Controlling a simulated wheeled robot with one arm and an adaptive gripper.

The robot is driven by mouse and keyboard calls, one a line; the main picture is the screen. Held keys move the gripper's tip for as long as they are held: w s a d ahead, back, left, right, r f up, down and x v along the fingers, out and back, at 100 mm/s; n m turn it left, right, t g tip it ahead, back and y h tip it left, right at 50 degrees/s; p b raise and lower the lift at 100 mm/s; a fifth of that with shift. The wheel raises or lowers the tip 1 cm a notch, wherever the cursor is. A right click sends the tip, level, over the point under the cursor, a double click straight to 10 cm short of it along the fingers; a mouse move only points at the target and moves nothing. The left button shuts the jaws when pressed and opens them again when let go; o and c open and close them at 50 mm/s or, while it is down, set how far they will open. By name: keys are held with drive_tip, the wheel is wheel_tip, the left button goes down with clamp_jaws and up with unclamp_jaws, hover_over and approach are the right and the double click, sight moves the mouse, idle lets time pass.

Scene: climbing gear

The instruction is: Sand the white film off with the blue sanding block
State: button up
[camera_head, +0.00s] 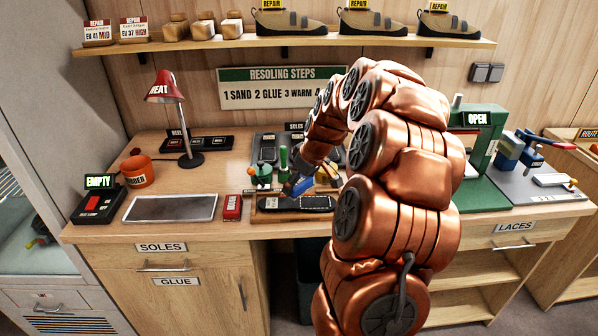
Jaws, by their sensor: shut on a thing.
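My copper-coloured arm reaches over the bench from the right, and my gripper (294,178) is low above the front middle of the bench. It is shut on the blue sanding block (301,187), which shows only in part beside the fingers. A dark sole (296,203) lies flat on a wooden board (262,216) just below the block. I cannot tell whether the block touches the sole. Any white film on the sole is too small or hidden to make out.
A red box (232,207) and a grey tray (171,208) lie left of the board. A red heat lamp (167,92) and orange pot (137,171) stand further left. Green tools (283,157) stand close behind the gripper. A green press (478,145) stands right.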

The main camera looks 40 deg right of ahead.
drive_tip(key=shift+r, duration=1.95)
drive_tip(key=shift+a, duration=0.1)
